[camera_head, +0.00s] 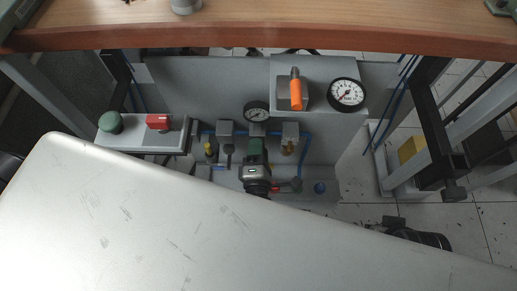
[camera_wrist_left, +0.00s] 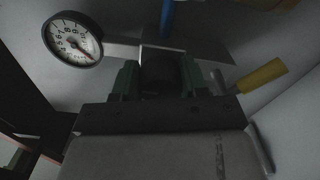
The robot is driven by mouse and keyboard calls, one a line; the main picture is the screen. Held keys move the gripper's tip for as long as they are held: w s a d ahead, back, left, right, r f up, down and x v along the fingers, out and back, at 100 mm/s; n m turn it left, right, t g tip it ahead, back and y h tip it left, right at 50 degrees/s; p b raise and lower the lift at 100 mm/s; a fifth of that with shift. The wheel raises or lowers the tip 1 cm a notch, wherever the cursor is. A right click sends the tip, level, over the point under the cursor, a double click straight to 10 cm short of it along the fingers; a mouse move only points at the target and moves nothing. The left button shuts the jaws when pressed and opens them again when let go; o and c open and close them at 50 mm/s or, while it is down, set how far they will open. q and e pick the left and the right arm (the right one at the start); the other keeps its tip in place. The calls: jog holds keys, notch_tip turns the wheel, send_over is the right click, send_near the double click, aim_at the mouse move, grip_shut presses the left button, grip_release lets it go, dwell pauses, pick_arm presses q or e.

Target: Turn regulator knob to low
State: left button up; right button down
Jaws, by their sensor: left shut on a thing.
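The regulator knob (camera_wrist_left: 163,74) is dark and round in the left wrist view, between the green fingertips of my left gripper (camera_wrist_left: 165,82). In the head view my left gripper (camera_head: 256,158) reaches down to the regulator row and is shut on the knob, which it hides there. A small round gauge (camera_head: 257,109) sits just behind the gripper. A white-faced gauge with a red needle (camera_wrist_left: 72,40) shows at upper left in the left wrist view. A dark part (camera_head: 418,236) at lower right may belong to my right arm; its jaws cannot be made out.
A wooden tabletop (camera_head: 270,30) overhangs the grey panel. An orange handle (camera_head: 296,90) and large gauge (camera_head: 346,94) stand at the back. A green button (camera_head: 110,122) and red switch (camera_head: 158,121) are on the left box. Blue tubing and small valves flank the gripper closely.

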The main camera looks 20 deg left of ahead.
pick_arm(q)
jog(key=shift+s+f, duration=0.1)
dwell(0.3)
jog(key=o, duration=0.9)
jog(key=shift+o, duration=0.2)
jog(key=v, duration=1)
jog(key=shift+s+p, duration=0.3)
jog(key=shift+s, duration=0.05)
jog(key=shift+d, duration=0.1)
